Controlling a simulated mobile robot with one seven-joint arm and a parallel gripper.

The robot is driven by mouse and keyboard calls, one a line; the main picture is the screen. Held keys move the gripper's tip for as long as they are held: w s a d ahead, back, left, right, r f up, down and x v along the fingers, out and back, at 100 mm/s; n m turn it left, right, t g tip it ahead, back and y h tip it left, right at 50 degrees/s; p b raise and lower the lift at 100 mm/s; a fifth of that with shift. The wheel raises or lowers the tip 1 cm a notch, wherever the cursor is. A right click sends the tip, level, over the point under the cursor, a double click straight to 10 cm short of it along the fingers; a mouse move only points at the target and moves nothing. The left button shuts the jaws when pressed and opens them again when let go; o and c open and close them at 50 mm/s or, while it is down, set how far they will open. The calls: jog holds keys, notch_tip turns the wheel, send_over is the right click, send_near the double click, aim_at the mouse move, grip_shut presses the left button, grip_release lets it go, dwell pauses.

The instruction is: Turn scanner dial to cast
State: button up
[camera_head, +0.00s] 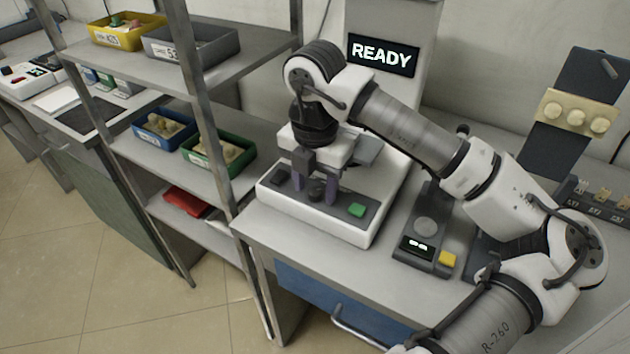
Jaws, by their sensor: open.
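The scanner (325,229) is a white machine on the bench with a dark front panel. A lit display (382,55) above it reads READY. The panel carries a dark knob (281,176) at its left and a green button (356,210) at its right. My gripper (315,197) points down over the middle of this panel, its fingers apart. A dark shape between the fingertips may be the dial, but the fingers partly hide it. I cannot tell whether they touch it. Any dial labels are too small to read.
A small device with a yellow button (447,258) stands right of the scanner, under my arm. A metal rack (176,190) with yellow, grey, blue and green bins is at the left. A dark stand with cream knobs (575,116) is at the right.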

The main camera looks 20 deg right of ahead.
jog(key=shift+c, duration=0.4)
jog(key=c, duration=0.9)
jog(key=shift+f+n+b, duration=0.1)
jog(key=shift+n+b, duration=0.2)
jog(key=shift+b, duration=0.15)
jog(key=n+b, duration=0.2)
jog(key=b, duration=0.1)
jog(key=shift+f+n, duration=0.15)
jog(key=shift+n, duration=0.15)
jog(key=n+b, duration=0.3)
jog(key=n, duration=0.2)
jog(key=shift+n, duration=0.3)
jog(key=n+b, duration=0.1)
jog(key=n, duration=0.3)
jog(key=shift+r+b, duration=0.2)
jog(key=shift+b, duration=0.1)
jog(key=n, duration=0.5)
jog(key=shift+b, duration=0.4)
